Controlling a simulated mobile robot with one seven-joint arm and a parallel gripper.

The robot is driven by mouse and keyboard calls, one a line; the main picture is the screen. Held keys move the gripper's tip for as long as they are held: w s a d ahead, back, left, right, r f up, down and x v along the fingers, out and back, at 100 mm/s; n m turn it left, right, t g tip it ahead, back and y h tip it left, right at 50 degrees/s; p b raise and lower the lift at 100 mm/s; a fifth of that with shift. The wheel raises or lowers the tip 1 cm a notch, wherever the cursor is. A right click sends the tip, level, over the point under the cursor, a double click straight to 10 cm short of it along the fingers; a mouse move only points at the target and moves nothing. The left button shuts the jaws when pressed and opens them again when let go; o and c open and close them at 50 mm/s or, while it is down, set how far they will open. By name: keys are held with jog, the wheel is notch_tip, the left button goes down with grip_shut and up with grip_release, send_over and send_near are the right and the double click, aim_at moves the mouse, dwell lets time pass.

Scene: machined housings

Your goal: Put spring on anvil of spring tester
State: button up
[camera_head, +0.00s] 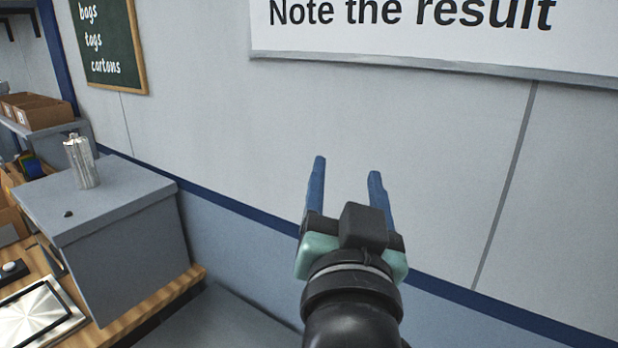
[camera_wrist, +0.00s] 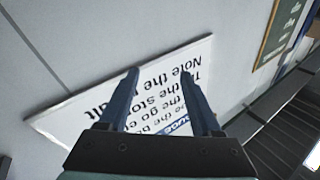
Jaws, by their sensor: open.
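My gripper (camera_head: 346,168) is raised in front of the bare wall in the head view, with its two blue fingers apart and nothing between them. In the wrist view the open fingers (camera_wrist: 160,76) stand against the wall and its sign. I cannot make out a spring in either view. I cannot identify a spring tester or its anvil with certainty. A shiny metal cylinder (camera_head: 81,163) stands upright on a grey box-shaped cabinet (camera_head: 130,245) at the left, well apart from my gripper.
A wooden bench (camera_head: 185,285) runs below the grey cabinet, with a metal plate in a black frame (camera_head: 38,318) on it. Cardboard bins (camera_head: 38,112) sit on a shelf at far left. A white sign (camera_head: 420,40) and a chalkboard (camera_head: 108,45) hang on the wall.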

jog(key=s+a+r+n+t, duration=0.2)
jog(key=s+r, duration=0.3)
jog(key=r, duration=0.4)
jog(key=s+a+r+n+t+y, duration=0.1)
jog(key=s+a+r+n+t, duration=0.1)
jog(key=s+r+t, duration=0.3)
notch_tip(320, 180, up, 4)
jog(key=shift+s+a+r+t, duration=0.15)
jog(key=shift+s+r+t, duration=0.15)
jog(key=shift+s, duration=0.3)
